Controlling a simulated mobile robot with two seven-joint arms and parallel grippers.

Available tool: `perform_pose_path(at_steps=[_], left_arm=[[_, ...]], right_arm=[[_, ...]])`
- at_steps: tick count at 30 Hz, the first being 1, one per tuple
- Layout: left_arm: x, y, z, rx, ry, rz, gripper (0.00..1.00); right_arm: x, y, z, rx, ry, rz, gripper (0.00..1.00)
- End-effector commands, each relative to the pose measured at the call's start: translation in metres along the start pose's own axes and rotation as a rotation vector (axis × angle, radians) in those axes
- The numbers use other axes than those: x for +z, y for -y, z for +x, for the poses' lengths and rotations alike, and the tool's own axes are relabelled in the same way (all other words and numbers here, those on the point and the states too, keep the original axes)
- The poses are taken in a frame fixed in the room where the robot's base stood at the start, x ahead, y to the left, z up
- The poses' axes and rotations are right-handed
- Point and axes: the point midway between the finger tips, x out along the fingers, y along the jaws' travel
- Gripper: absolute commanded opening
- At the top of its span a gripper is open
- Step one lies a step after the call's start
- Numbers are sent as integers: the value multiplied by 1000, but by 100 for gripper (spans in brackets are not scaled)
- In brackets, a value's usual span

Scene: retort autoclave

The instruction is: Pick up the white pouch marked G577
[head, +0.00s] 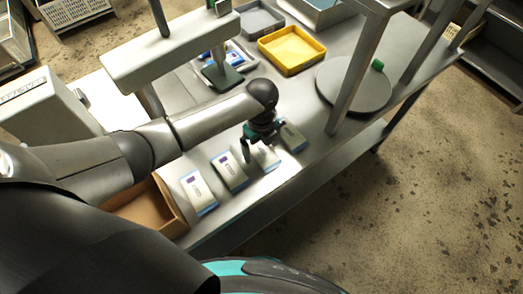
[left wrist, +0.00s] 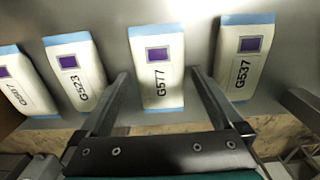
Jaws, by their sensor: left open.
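The white pouch marked G577 (left wrist: 157,72) has pale blue ends and a purple square. In the left wrist view it lies between the two fingers of my open left gripper (left wrist: 160,80). In the head view the pouch (head: 268,160) is partly hidden under the left gripper (head: 259,150), which points down at it from above. The fingers do not appear closed on it; the height gap is hard to judge. My right gripper is not in view.
Similar pouches lie in a row on the metal table: G537 (left wrist: 246,55) on one side, G523 (left wrist: 75,70) and another (left wrist: 18,80) on the other. A yellow tray (head: 291,65), a grey round plate (head: 372,97) and metal posts stand farther back. A cardboard box (head: 175,207) is at the near left.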

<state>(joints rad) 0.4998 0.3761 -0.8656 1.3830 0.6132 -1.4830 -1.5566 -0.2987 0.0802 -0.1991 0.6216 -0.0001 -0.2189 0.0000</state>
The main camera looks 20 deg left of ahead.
Motion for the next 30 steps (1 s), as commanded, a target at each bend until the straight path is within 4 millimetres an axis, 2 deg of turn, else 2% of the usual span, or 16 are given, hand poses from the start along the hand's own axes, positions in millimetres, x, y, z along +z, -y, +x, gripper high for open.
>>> perform_pose_path(at_steps=[5,27,30], left_arm=[[0,0,0,-1,0,0,98],[0,0,-1,-1,0,0,15],[0,0,-1,-2,1,0,15]], right_arm=[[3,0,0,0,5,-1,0],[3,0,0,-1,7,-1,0],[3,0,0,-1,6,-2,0]])
